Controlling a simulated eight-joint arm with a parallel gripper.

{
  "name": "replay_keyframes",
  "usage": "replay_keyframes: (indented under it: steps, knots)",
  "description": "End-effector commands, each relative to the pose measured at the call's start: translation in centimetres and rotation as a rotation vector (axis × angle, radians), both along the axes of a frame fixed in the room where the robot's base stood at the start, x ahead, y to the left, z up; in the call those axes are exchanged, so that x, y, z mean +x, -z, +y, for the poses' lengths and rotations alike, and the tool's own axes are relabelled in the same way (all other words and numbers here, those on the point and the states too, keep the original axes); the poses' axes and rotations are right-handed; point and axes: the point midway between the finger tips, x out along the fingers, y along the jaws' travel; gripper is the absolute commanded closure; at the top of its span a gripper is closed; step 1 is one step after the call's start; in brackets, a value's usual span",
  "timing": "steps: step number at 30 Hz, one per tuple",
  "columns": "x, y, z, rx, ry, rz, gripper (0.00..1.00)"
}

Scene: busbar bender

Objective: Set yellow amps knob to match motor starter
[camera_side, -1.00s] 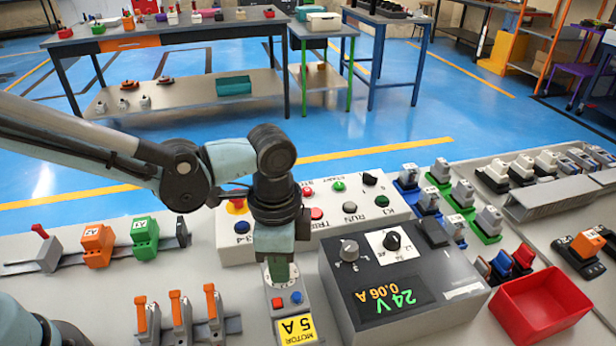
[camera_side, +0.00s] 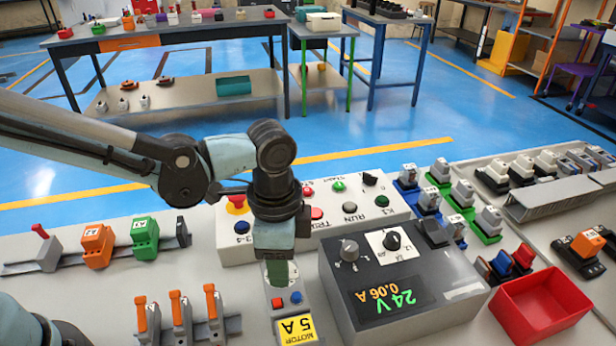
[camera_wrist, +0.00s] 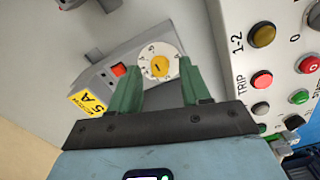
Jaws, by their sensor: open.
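The motor starter (camera_side: 290,315) is a grey box with a red and a blue button and a yellow label (camera_side: 296,330) reading 5 A and MOTOR. In the wrist view, the yellow amps knob (camera_wrist: 159,66) sits at the middle of a white numbered dial on the starter (camera_wrist: 120,75). My gripper (camera_wrist: 155,85) has two green fingers, open, one on each side of the dial in that picture. The knob lies between and a little beyond the fingertips, with no visible contact. In the side view, my gripper (camera_side: 279,280) hides the dial and knob.
A grey power unit (camera_side: 400,280) showing 24V and 0.06 A stands close to the right. A white button box (camera_side: 330,215) stands just behind. Rail-mounted orange-lever parts (camera_side: 178,315) are to the left, and a red bin (camera_side: 540,303) is at the far right.

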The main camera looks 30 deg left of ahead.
Motion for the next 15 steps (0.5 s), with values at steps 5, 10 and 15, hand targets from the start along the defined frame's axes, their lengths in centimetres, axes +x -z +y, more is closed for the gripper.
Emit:
replay_keyframes:
  steps: [5,10,15]
  knots:
    - [-0.1,-2.4,0.0,0.000,0.000,0.000,0.53]
    - [0.0,-5.4,0.0,0.000,0.000,0.000,0.53]
    - [0.0,-8.2,0.0,0.000,0.000,0.000,0.53]
